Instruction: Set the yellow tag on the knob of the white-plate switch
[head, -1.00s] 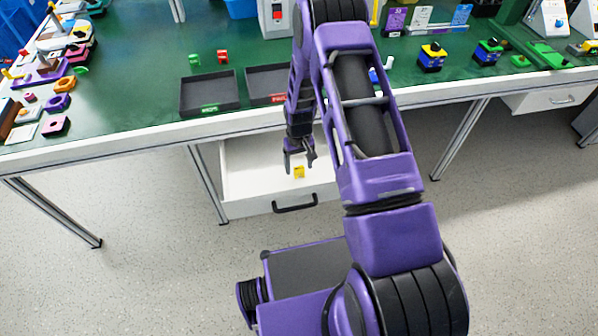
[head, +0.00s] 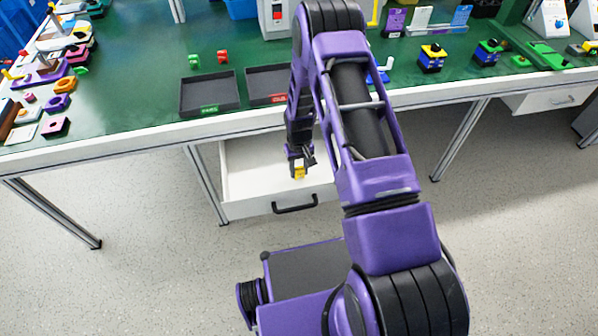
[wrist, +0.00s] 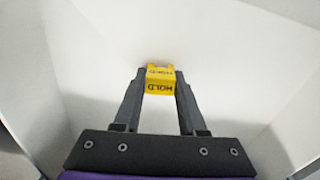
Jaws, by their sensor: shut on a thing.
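The yellow tag (head: 299,173) is between the fingertips of my gripper (head: 301,167), inside the open white drawer under the bench. In the wrist view the tag (wrist: 160,87) shows dark lettering that reads HOLD, and both fingers of my gripper (wrist: 160,80) press on its sides. The drawer's white floor lies behind it; I cannot tell whether the tag still touches it. Pale upright units with small coloured parts stand at the far right, one of them (head: 553,20) with a blue part. I cannot tell which thing is the white-plate switch.
The open drawer (head: 245,180) has walls around my gripper and a black handle (head: 295,204). The bench edge (head: 140,136) is above it. Two dark trays, one on the left (head: 209,93), and many small coloured parts stand on the green benchtop (head: 140,75).

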